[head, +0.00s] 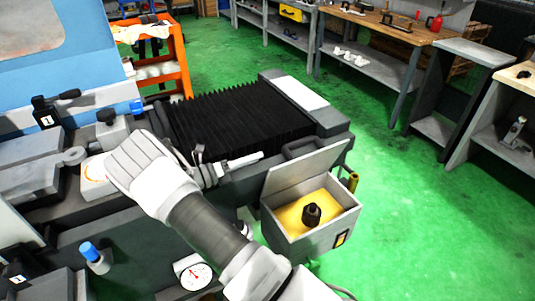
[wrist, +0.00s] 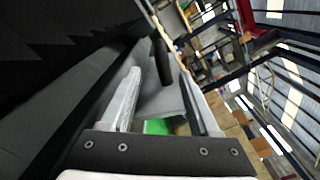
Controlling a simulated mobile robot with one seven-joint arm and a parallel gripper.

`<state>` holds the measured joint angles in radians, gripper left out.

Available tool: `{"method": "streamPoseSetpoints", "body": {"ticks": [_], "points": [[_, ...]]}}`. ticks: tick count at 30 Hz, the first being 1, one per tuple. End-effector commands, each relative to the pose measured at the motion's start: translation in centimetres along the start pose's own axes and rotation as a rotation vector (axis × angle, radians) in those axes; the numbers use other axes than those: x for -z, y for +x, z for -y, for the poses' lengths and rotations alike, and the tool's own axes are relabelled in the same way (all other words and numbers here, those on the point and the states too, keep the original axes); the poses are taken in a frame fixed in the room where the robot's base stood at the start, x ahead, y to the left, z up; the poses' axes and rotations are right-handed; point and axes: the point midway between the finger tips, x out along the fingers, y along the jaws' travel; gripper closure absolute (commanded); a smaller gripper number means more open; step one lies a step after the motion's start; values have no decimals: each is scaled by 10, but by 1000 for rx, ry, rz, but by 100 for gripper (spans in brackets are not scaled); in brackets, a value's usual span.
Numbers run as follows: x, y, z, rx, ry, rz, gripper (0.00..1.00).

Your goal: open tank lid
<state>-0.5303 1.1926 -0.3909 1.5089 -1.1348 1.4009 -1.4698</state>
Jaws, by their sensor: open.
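The tank (head: 312,238) is a grey box at the right end of the machine. Its grey lid (head: 300,172) is raised and leans up at the back, so the yellow inside and a dark round fitting (head: 312,214) show. A black handle (head: 304,146) shows behind the lid's top edge. My gripper (head: 258,158) is open just left of the lid's upper part. In the wrist view, my gripper's fingers (wrist: 160,78) are spread, with a grey panel, probably the lid, and a dark bar beyond them. I cannot tell whether a finger touches the lid.
Black bellows (head: 235,120) and the machine bed lie behind and left of my gripper. A dial gauge (head: 194,273) and a blue-capped bottle (head: 95,257) are at the lower left. Green floor (head: 430,230) is clear right of the tank. Workbenches (head: 400,35) stand farther back.

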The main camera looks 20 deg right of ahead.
Motion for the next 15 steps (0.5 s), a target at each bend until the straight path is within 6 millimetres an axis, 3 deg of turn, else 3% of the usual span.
{"method": "streamPoseSetpoints", "body": {"ticks": [4, 13, 15], "points": [[0, -12, 0, -1, -1, 0, 38], [1, -15, 0, 0, -2, -1, 38], [0, -14, 0, 0, -1, -1, 49]]}}
